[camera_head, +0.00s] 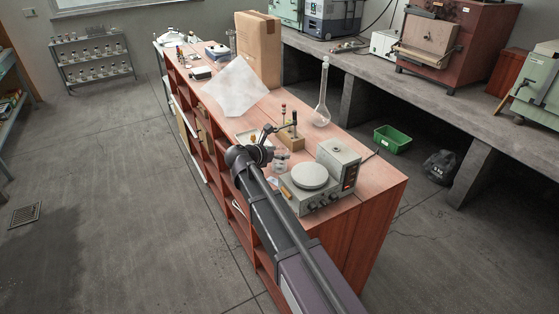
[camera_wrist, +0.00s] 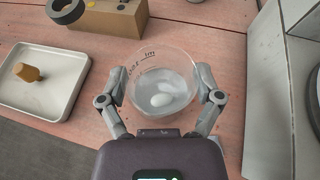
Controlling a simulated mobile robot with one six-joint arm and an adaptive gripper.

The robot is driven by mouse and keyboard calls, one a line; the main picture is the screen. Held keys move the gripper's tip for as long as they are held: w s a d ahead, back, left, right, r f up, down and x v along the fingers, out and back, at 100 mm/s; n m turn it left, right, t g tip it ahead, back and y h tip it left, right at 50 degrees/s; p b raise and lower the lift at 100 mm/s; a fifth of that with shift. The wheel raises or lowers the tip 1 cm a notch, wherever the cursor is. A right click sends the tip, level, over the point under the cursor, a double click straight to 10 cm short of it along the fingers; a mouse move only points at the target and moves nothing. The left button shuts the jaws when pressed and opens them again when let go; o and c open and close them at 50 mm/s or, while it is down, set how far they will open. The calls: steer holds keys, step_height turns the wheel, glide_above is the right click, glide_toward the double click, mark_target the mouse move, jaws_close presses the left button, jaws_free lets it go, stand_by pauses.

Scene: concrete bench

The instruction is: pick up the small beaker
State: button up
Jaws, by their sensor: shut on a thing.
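The small beaker (camera_wrist: 162,85) is clear glass with dark graduation marks and sits in the middle of the wrist view. Something whitish shows at its bottom. My gripper (camera_wrist: 162,98) has one finger on each side of the beaker and is shut on it. In the head view the beaker (camera_head: 281,160) shows small beside my gripper (camera_head: 275,158), between the wooden block and the hotplate. I cannot tell whether the beaker touches the bench top.
A white tray (camera_wrist: 38,88) with a brown-topped item lies left of the beaker. A wooden block (camera_wrist: 112,22) with a black ring stands behind. A hotplate device (camera_head: 310,176) stands close on the right, and a tall flask (camera_head: 321,105) stands farther back.

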steer(key=shift+r, duration=0.2)
steer(key=shift+r+p, duration=1.55)
steer(key=shift+p, duration=0.25)
steer(key=s+a, duration=0.4)
steer(key=s, duration=0.2)
steer(key=s+a+r+p, duration=0.1)
steer(key=s+a, duration=0.3)
steer(key=s, duration=0.3)
steer(key=shift+s+a+r, duration=0.25)
steer(key=shift+a, duration=0.05)
steer(key=shift+s, duration=0.1)
